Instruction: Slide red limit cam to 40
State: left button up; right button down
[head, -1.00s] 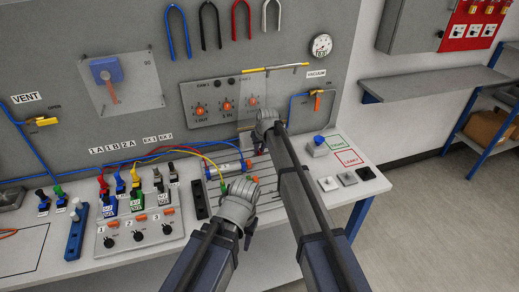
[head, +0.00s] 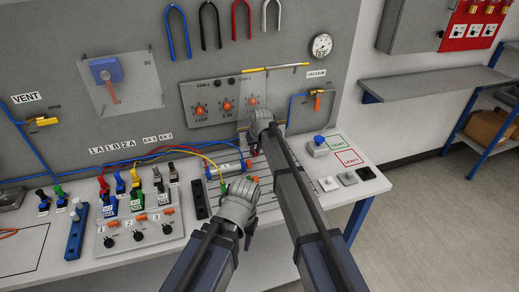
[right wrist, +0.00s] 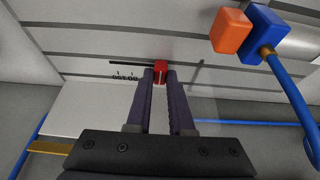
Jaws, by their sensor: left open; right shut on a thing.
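The red limit cam (right wrist: 160,72) is a small red block at the slotted rail, between the fingertips of my right gripper (right wrist: 160,78) in the right wrist view. That gripper is shut on it. A printed scale (right wrist: 125,77) lies just left of the cam; its numbers are too small and tilted to read surely. In the head view my right gripper (head: 257,148) reaches down at the right end of the cylinder (head: 228,169), and its wrist hides the cam. My left gripper (head: 252,181) is open, lower and nearer, over the slotted plate.
A blue block (right wrist: 265,32) with an orange piece (right wrist: 231,31) and a blue hose (right wrist: 290,90) stand to the right in the right wrist view.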

aim_at(256, 161)
jog(key=shift+s+a, duration=0.1)
jog(key=shift+a, duration=0.15)
jog(key=c, duration=0.8)
grip_release()
jog(key=shift+a, duration=0.1)
jog(key=p+v, duration=0.7)
jog(key=shift+s+r, duration=0.2)
jog(key=shift+r, duration=0.15)
